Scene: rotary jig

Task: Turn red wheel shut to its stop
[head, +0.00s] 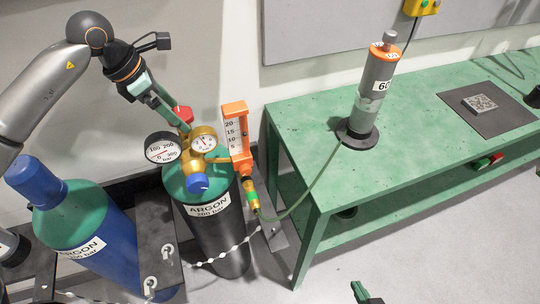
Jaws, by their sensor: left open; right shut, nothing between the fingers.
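The red wheel (184,113) is at the top of the argon cylinder (216,222), behind the brass regulator (201,136). My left gripper (176,117) reaches down from the upper left, its fingers open at the red wheel. The fingers partly cover the wheel, and I cannot tell whether they touch it. My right gripper (360,292) is at the bottom edge, shut and empty, far from the wheel. The regulator carries two round gauges, a blue knob (197,184) and an orange flow tube (236,134).
A blue argon cylinder (105,240) stands at left beside a grey bracket (157,235) and a chain (226,253). A green hose (312,183) runs to a grey upright cylinder (374,95) on the green bench (420,140). The floor at lower right is clear.

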